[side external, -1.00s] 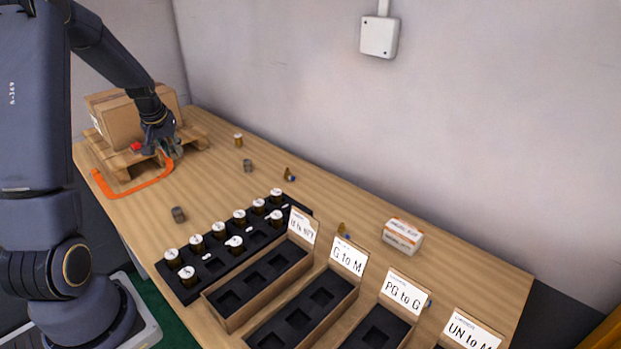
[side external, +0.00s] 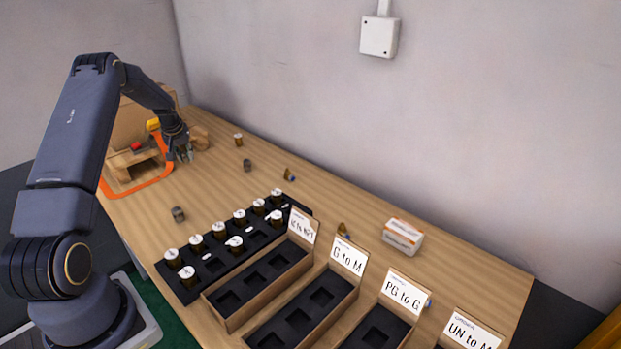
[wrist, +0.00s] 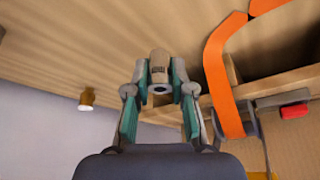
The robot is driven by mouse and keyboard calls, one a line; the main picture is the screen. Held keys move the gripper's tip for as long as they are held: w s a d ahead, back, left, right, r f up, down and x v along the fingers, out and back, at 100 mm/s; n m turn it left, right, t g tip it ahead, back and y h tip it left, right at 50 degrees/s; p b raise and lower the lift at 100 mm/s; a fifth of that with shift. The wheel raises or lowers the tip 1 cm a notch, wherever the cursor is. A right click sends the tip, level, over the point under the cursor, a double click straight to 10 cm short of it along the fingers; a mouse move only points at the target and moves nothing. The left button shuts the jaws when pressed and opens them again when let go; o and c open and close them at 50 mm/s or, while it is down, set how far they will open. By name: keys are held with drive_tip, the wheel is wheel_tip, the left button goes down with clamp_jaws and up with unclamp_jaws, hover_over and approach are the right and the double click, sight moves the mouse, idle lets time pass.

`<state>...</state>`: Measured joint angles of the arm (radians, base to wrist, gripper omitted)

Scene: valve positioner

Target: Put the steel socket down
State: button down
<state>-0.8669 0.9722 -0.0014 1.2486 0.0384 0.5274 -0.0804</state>
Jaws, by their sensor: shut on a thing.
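The steel socket (wrist: 158,64), a short grey-brown cylinder with a round hole in its near end, is between my fingertips in the wrist view. My gripper (wrist: 160,88) is shut on it, with a finger on each side. In the side external view my gripper (side external: 182,157) is at the far left of the table, just right of the pallet. The held socket cannot be made out there. I cannot tell from these views whether it touches the table.
Loose small parts (side external: 247,165) (side external: 178,214) lie on the table. A black rack (side external: 190,292) of capped bottles and labelled bins (side external: 232,322) stand nearer.

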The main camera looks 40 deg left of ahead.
sight(186, 160)
drive_tip(key=shift+w+a+f, duration=0.1)
drive_tip(key=shift+f, duration=1.65)
drive_tip(key=shift+f, duration=0.1)
drive_tip(key=c, duration=1)
unclamp_jaws()
